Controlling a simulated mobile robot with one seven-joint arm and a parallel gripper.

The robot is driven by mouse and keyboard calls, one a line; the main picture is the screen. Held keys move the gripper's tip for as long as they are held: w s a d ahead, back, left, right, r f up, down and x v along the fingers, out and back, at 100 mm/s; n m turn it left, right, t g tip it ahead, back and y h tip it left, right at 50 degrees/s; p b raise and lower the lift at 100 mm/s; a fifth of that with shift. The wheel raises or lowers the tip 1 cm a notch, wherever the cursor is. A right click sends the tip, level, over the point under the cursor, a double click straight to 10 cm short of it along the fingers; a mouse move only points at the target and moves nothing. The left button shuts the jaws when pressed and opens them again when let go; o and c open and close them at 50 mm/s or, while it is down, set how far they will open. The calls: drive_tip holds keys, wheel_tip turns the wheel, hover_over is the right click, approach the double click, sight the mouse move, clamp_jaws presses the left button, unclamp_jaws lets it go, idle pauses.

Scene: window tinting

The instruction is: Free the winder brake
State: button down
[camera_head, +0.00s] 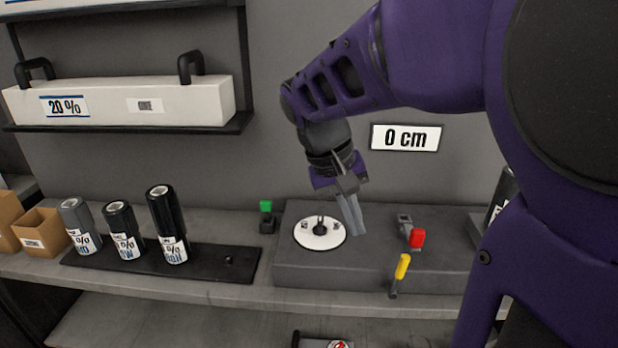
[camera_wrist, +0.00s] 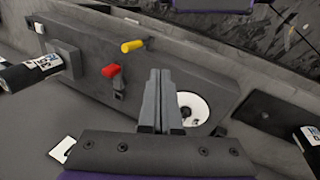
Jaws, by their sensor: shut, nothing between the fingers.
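The winder is a low grey block (camera_head: 375,275) on the bench, with a white disc (camera_head: 332,237) and dark centre on top. A lever with a red handle (camera_head: 418,238) stands right of the disc. A yellow-handled lever (camera_head: 402,266) is at the block's front edge. Which one is the brake is not labelled. My gripper (camera_head: 356,232) is shut and empty, pointing down just right of the disc and left of the red handle. In the wrist view, the fingers (camera_wrist: 160,75) partly cover the disc (camera_wrist: 193,107); the red handle (camera_wrist: 110,70) and yellow handle (camera_wrist: 132,46) are clear.
A green-topped switch (camera_head: 266,211) stands left of the block. Several dark rolls (camera_head: 165,225) stand on a black plate (camera_head: 205,265). A "0 cm" sign (camera_head: 405,137) is on the wall. A white "20 %" box (camera_head: 130,105) sits on a shelf.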

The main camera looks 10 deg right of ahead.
drive_tip(key=shift+s+d+f, duration=0.1)
drive_tip(key=shift+f, duration=0.05)
drive_tip(key=b, duration=0.2)
approach(399, 275)
wheel_tip(399, 275, down, 5)
drive_tip(key=shift+w+d, duration=0.35)
drive_tip(key=shift+d, duration=0.15)
drive_tip(key=shift+d, duration=0.1)
idle(0.4)
